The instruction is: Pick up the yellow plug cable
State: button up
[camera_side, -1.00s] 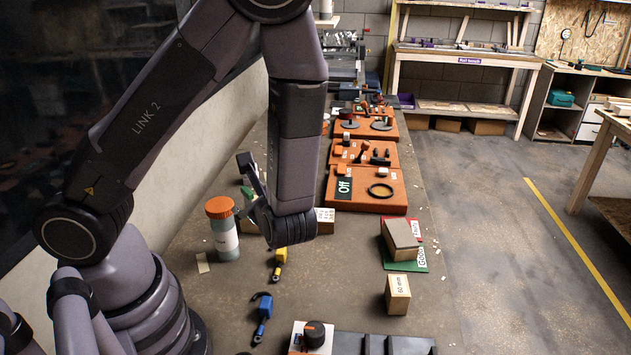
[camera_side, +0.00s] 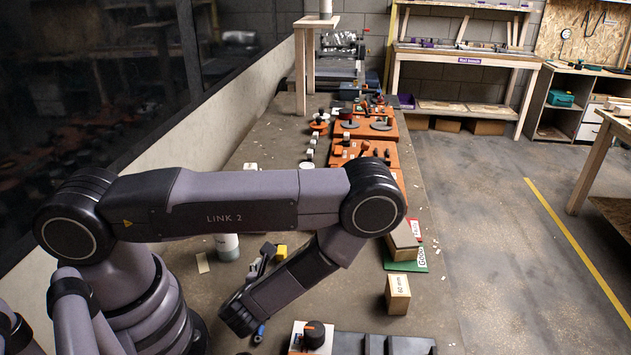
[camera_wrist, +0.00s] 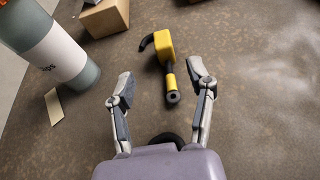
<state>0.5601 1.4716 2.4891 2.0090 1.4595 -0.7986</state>
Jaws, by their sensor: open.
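The yellow plug cable (camera_wrist: 165,53) lies on the brown table in the wrist view, with a black hooked end at the top left and a dark round tip nearest me. In the side view its yellow part (camera_side: 281,252) shows just beyond my gripper, partly hidden by my arm. My gripper (camera_wrist: 165,82) is open, with one finger on each side of the cable's near part. Nothing is held. In the side view the gripper (camera_side: 262,258) is low near the table; I cannot tell its exact height.
A grey bottle with a white label (camera_wrist: 53,50) stands left of the cable, and a cardboard box (camera_wrist: 104,17) lies beyond it. A blue plug cable (camera_side: 259,333) shows below my wrist. A wooden block (camera_side: 398,294) stands to the right.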

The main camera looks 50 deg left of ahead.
aim_at(280, 253)
jog(key=shift+w+r+x, duration=0.1)
jog(key=shift+x, duration=2)
jog(key=shift+w+r+x, duration=0.1)
jog(key=shift+w+x, duration=0.05)
jog(key=shift+x, duration=1.95)
jog(key=shift+d+r, duration=0.1)
grip_shut()
